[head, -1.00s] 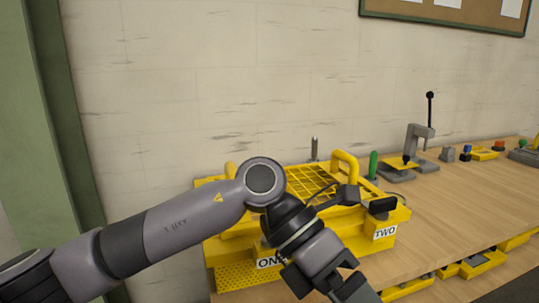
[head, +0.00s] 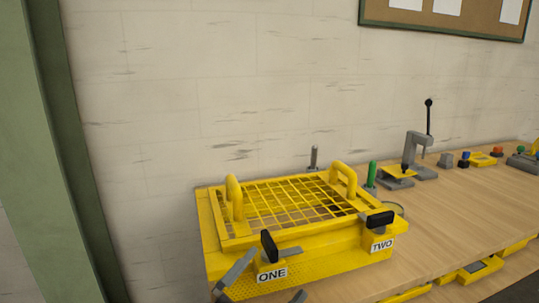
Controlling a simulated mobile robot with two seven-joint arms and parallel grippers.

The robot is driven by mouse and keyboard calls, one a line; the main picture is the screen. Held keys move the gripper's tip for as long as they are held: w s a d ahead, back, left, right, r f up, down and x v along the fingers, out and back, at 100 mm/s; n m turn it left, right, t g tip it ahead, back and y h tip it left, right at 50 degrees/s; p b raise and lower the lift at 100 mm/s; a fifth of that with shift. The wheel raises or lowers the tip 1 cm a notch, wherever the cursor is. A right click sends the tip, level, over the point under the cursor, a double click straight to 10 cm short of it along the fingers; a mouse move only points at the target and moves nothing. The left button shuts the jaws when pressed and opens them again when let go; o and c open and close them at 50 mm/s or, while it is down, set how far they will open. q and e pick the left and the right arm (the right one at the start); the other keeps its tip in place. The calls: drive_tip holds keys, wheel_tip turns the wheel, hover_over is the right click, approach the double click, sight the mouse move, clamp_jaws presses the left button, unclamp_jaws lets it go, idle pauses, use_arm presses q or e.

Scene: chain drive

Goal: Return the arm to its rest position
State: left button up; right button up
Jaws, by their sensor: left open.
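My left gripper (head: 276,272) shows only in part at the bottom of the head view. Its two grey fingers are spread apart with nothing visible between them, in front of the yellow guard box (head: 325,262). The left finger overlaps the box's front near the label ONE, and the right finger is low at the picture's bottom edge. The rest of my left arm is out of the picture. My right gripper is not in view.
The box has a mesh lid (head: 290,203) with two handles, and black-handled latches at ONE (head: 268,246) and TWO (head: 380,219). A grey lever press (head: 413,152) and small parts stand along the wooden bench (head: 450,207). A green pillar (head: 40,150) stands at left.

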use_arm(q)
drive_tip(key=s+a+f+n+g+y, duration=0.2)
drive_tip(key=s+a+f+n+y, duration=0.3)
drive_tip(key=f, duration=0.4)
drive_tip(key=s+a+f+n+g+y+p, duration=0.1)
drive_tip(key=s+a+f+n+g+y, duration=0.1)
drive_tip(key=s+a+f+n+y, duration=0.3)
drive_tip(key=s+a+f+n+g+y+p, duration=0.1)
drive_tip(key=s+a+f+n+y, duration=0.3)
drive_tip(key=a+f, duration=0.6)
wheel_tip(320, 180, down, 4)
drive_tip(key=shift+s+f+n+g+y, duration=0.1)
drive_tip(key=shift+s+n+g+y, duration=0.35)
drive_tip(key=shift+s, duration=0.75)
